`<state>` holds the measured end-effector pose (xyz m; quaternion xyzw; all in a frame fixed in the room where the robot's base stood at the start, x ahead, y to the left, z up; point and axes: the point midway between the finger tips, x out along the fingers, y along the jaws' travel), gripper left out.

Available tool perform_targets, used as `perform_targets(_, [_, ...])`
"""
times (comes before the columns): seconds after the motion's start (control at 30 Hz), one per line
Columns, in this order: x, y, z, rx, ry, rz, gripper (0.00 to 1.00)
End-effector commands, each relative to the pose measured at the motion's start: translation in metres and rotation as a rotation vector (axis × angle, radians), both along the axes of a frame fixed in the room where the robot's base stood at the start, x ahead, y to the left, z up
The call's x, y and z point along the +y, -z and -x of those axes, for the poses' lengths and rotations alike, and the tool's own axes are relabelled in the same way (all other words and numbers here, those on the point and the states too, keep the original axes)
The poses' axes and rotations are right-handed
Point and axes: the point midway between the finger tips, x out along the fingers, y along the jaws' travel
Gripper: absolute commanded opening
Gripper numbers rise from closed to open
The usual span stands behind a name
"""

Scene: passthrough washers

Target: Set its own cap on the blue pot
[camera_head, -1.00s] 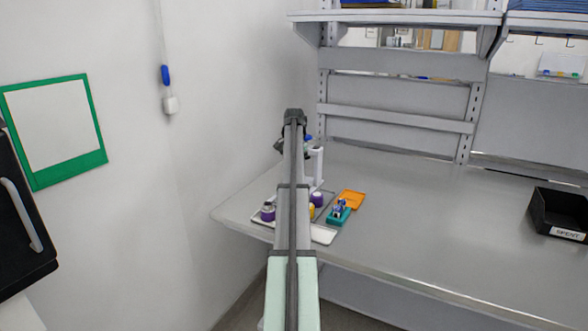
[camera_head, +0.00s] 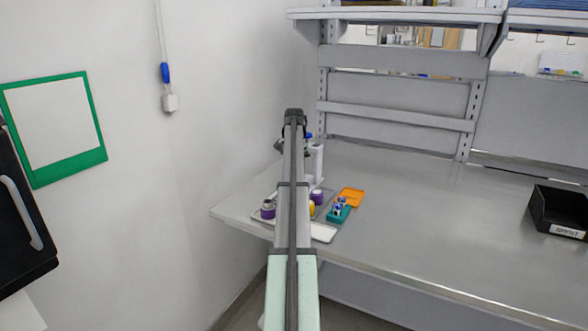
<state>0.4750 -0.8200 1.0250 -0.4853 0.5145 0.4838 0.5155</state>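A small blue-and-white item (camera_head: 338,208) is at the teal tray (camera_head: 345,216) near the bench's front left; it is too small to tell whether it is the blue pot, its cap or both. My arm reaches away from the camera over the left end of the bench. Its end folds down behind the forearm, with a white part showing just to the right. My gripper's fingers are hidden behind the arm, so I cannot see whether they hold anything.
Purple pots stand left (camera_head: 268,210) and right (camera_head: 317,196) of my arm, with a yellow one (camera_head: 311,209) partly hidden. An orange tray (camera_head: 351,196) and white tray (camera_head: 323,232) lie nearby. A black bin (camera_head: 560,212) stands far right. The bench's middle is clear.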

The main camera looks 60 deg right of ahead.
Motion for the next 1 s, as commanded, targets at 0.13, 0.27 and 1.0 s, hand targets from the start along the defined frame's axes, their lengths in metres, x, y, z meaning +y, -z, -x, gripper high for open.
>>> perform_targets(0.13, [0.0000,-0.0002,0.0000,0.000,0.000,0.000,0.22])
perform_targets(0.27, [0.0000,-0.0002,0.0001,0.000,0.000,0.000,0.54])
perform_targets(1.0, [0.0000,-0.0002,0.0000,0.000,0.000,0.000,1.00])
